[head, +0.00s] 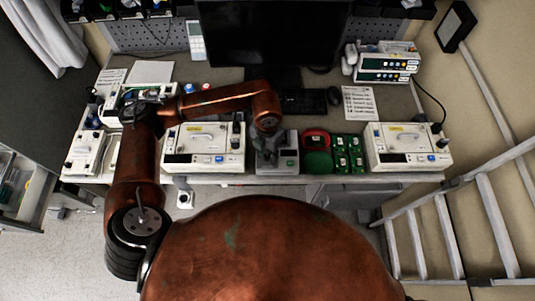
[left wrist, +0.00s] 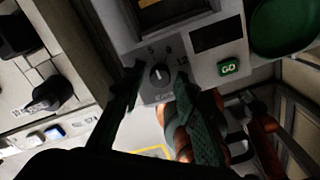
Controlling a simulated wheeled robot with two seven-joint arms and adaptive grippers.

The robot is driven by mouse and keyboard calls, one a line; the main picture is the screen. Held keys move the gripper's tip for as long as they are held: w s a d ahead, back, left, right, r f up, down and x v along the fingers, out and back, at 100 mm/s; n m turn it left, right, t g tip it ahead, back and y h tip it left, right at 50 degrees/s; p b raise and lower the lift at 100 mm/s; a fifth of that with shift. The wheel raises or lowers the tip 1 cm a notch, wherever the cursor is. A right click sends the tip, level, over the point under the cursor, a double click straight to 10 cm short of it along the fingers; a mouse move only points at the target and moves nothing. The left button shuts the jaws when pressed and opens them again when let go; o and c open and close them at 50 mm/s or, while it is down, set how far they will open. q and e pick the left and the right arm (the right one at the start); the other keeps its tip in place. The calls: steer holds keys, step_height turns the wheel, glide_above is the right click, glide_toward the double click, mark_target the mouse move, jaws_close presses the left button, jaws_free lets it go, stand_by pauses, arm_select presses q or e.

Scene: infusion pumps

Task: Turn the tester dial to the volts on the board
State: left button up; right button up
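The grey tester (head: 288,161) stands at the table's front edge, and my left gripper (head: 267,157) is over it from above. In the left wrist view the tester's dial (left wrist: 160,74) is a dark round knob with a pale mark, ringed by printed numbers. The mark points roughly upward, between the two upper numbers; the exact setting is hard to tell. A green GO button (left wrist: 229,67) and dark display (left wrist: 217,35) sit beside it. The left gripper's fingers (left wrist: 163,100) are apart, one each side of the dial; contact is unclear. My right gripper is not seen.
White pumps (head: 203,147) and (head: 408,147) stand either side of the tester. Right of the tester are a green round dish (head: 318,161), a red ring (head: 315,138) and green circuit boards (head: 348,155). A monitor (head: 272,35) and keyboard (head: 302,102) are behind.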

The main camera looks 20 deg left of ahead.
arm_select(q)
steer(key=shift+r, duration=0.15)
jaws_close()
steer(key=shift+m+b, duration=1)
steer(key=shift+m, duration=0.3)
steer(key=shift+m+b, duration=1.85)
steer(key=shift+m, duration=0.65)
steer(key=shift+m+b, duration=1.55)
steer(key=shift+m, duration=0.45)
steer(key=shift+m+b, duration=1.5)
steer(key=shift+m, duration=0.5)
steer(key=shift+o, duration=0.4)
jaws_free()
